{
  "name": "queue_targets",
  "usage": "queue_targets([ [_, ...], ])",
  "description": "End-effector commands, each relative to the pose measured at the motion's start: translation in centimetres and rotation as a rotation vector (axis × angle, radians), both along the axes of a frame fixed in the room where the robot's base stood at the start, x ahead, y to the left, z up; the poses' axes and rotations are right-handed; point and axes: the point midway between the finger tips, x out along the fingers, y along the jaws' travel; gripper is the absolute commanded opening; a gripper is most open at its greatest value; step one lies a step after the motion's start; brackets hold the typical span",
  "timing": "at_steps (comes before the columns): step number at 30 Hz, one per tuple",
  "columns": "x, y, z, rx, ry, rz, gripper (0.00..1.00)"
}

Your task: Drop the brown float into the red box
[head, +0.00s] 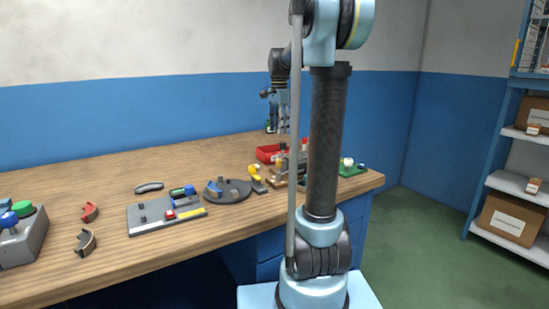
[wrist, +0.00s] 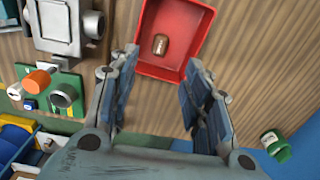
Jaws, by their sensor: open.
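The red box (wrist: 150,62) lies on the wooden bench in the wrist view, ahead of my gripper, seen from above. The brown float (wrist: 160,44) lies inside it on the floor of the box, clear of the walls. My gripper (wrist: 163,62) is open, with nothing between its fingers, and its fingertips overlap the near part of the box in the picture. In the head view the red box (head: 266,153) stands towards the right end of the bench, partly hidden by other things. The float cannot be made out there.
A grey metal fixture (wrist: 68,30) and a green plate with an orange knob (wrist: 38,80) lie left of the box. A green-and-white item (wrist: 274,144) is at lower right. In the head view, a dark round disc (head: 228,190) and grey board (head: 150,218) occupy the bench.

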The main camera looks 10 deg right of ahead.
Motion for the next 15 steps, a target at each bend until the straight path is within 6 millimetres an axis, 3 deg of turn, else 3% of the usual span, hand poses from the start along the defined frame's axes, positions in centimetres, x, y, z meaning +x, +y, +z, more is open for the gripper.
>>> queue_targets([
  [9, 0.0, 0.0, 5.9, 0.000, 0.001, 0.000, 0.44],
  [15, 0.1, 0.0, 8.8, 0.000, 0.001, 0.000, 0.44],
])
